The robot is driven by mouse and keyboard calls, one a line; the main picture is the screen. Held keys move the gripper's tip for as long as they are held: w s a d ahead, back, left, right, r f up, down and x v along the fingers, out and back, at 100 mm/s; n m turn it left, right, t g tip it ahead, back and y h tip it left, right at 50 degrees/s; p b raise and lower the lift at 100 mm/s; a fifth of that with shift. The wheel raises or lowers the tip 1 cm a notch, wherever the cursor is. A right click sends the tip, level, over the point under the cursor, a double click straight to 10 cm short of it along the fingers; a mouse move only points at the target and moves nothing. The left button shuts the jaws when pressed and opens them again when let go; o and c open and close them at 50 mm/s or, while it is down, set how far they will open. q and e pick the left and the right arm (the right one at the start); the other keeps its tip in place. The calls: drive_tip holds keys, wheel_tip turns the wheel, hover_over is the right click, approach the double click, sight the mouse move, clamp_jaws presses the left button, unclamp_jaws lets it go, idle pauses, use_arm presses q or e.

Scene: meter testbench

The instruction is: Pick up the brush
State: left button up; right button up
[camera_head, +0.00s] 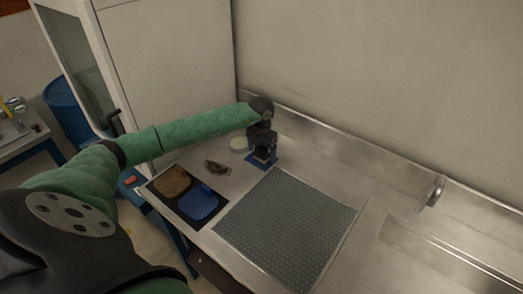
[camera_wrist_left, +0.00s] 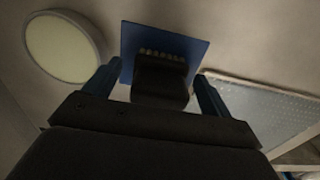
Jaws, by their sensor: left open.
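The brush (camera_wrist_left: 160,80) looks to be the dark block with a row of pale tufts along one edge, over a blue square pad (camera_wrist_left: 193,46) in the left wrist view. My left gripper (camera_wrist_left: 157,70) is open, with one blue finger on each side of the brush. I cannot tell whether the fingers touch it. In the head view my left gripper (camera_head: 262,150) points down over the blue pad (camera_head: 252,161) and mostly hides the brush. My right gripper is not in view.
A round pale dish (camera_head: 238,145) stands left of the pad; a small brown item (camera_head: 217,168) lies nearby. A black mat (camera_head: 181,206) holds brown and blue pieces. A grey dotted mat (camera_head: 287,225) covers the bench's middle. A wall rises behind.

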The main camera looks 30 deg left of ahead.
use_arm(q)
drive_tip(key=shift+f, duration=0.4)
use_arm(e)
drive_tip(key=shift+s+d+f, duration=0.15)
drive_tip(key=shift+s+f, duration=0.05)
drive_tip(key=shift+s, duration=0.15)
use_arm(q)
drive_tip(key=shift+c, duration=0.4)
drive_tip(key=c, duration=1)
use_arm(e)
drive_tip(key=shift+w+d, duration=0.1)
use_arm(q)
drive_tip(key=shift+r, duration=0.1)
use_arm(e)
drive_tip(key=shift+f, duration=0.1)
